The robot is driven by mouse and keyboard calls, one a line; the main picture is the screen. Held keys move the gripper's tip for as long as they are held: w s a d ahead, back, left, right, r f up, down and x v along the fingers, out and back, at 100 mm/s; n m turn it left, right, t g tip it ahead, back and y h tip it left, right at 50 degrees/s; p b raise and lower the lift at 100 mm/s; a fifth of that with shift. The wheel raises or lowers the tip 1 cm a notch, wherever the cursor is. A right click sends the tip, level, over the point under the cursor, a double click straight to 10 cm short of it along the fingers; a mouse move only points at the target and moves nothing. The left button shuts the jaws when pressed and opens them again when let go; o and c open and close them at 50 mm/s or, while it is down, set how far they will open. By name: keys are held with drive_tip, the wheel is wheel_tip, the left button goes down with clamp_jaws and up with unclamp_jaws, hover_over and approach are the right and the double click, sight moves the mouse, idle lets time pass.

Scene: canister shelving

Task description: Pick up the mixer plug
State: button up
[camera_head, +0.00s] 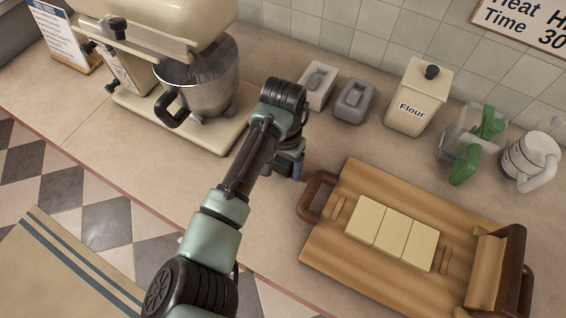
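The mixer (170,60) stands at the upper left with a metal bowl (205,85) on its cream base. I cannot pick out the mixer plug for certain. A small whitish block (318,84) and a small grey block (354,101) stand side by side on the counter, right of the mixer, and I cannot tell what they are. My gripper (290,166) hangs over the counter between the mixer and the wooden tray, mostly hidden by my own arm. I cannot see its fingertips clearly or whether it holds anything.
A wooden tray (325,245) with pale blocks (395,234) lies at the lower right. A Flour canister (418,97), a green-handled jug (472,140) and a white measuring cup (530,158) stand along the tiled wall. A sign (65,35) stands left. Counter (160,180) before the mixer is clear.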

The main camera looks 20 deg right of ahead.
clamp_jaws()
